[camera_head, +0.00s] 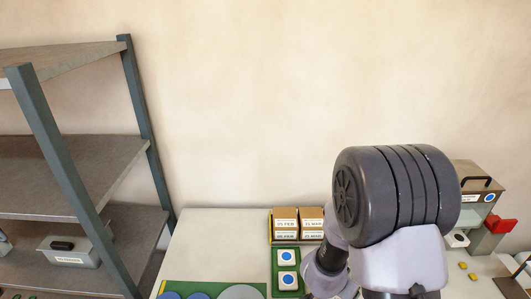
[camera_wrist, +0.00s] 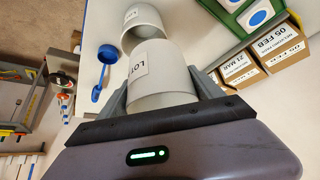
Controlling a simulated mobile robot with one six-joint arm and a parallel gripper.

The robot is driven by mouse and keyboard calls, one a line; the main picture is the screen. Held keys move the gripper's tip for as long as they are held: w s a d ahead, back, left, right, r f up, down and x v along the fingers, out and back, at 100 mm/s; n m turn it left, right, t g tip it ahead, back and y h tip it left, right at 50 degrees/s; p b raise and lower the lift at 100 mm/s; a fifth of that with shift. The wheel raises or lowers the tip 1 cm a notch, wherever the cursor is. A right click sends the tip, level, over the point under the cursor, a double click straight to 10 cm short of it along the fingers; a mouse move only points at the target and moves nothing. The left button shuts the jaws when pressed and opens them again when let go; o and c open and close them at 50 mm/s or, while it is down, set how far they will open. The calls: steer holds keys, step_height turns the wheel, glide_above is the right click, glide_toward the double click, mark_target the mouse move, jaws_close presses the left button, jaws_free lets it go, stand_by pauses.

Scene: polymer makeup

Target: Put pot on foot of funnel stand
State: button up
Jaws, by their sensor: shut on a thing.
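My gripper (camera_wrist: 163,88) is shut on a pale grey-white pot (camera_wrist: 163,78) with a printed white label, seen in the wrist view. One finger lies on each side of the pot. I cannot tell whether the two touch. In the head view, my arm hides the gripper and the pot. I cannot make out a funnel stand or its foot in either view.
A blue scoop (camera_wrist: 105,58) lies on the white table left of the pot. Labelled cardboard boxes (camera_head: 286,225) and a green tray (camera_head: 289,257) with blue-dotted blocks stand nearby. A grey shelf rack (camera_head: 75,185) is at the left. A handled grey box (camera_head: 472,180) and red part (camera_head: 497,224) are at the right.

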steer(key=w+a+r+n+t+y, duration=0.2)
steer(key=a+r+n+y, duration=0.45)
steer(key=r, duration=0.65)
step_height(320, 180, down, 16)
steer(key=n+h+b, duration=0.1)
steer(key=n+b, duration=0.1)
steer(key=b, duration=1.3)
steer(key=shift+s+a+n+h, duration=0.25)
steer(key=shift+n+h, duration=0.1)
steer(key=shift+r, duration=0.1)
